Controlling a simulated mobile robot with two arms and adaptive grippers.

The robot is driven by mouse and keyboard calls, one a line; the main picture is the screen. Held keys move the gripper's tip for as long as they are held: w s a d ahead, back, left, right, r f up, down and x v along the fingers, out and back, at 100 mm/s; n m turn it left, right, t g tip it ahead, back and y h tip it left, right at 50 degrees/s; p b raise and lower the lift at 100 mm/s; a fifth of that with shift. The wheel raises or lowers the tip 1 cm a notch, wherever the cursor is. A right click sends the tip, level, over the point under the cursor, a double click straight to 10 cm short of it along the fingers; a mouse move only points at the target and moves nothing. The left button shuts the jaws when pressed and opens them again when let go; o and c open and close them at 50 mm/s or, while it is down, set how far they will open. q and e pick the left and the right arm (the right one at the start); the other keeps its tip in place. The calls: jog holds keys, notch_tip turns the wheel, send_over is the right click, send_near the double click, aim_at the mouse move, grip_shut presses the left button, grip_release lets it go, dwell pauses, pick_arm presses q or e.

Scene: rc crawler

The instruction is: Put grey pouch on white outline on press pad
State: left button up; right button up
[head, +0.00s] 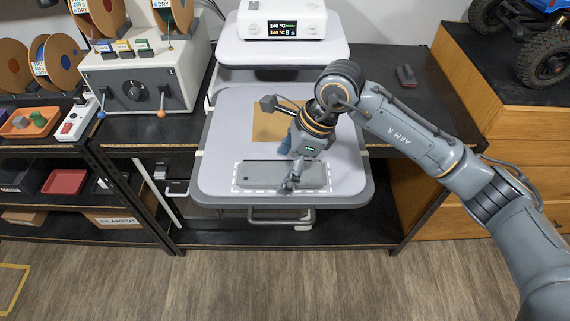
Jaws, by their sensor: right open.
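The grey pouch (256,174) lies flat on the light grey press pad (345,178), near the front of the pad. The white dashed outline (234,180) shows around the pouch's left, front and right sides. The pouch's back edge is close to the outline's back line, and I cannot tell if it crosses it. My right gripper (290,186) is over the middle of the pouch, pointing down, open. Its fingertips are at or just above the pouch; contact is unclear. The gripper hides part of the pouch. My left gripper is not in view.
A brown sheet (268,122) lies further back on the pad, partly behind my right arm. The white press head (281,52) with its display stands behind. A control box (150,85) and filament spools are at left. A wooden cabinet with a crawler wheel (545,58) is at right.

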jog(key=shift+r+p, duration=0.25)
jog(key=shift+p, duration=0.05)
jog(key=shift+w+d+r+b, duration=0.1)
jog(key=shift+d+r+b, duration=0.15)
jog(key=shift+b, duration=0.15)
jog(key=b+v, duration=0.3)
jog(key=v, duration=0.8)
jog(key=shift+b, duration=0.3)
jog(key=shift+a+r, duration=0.1)
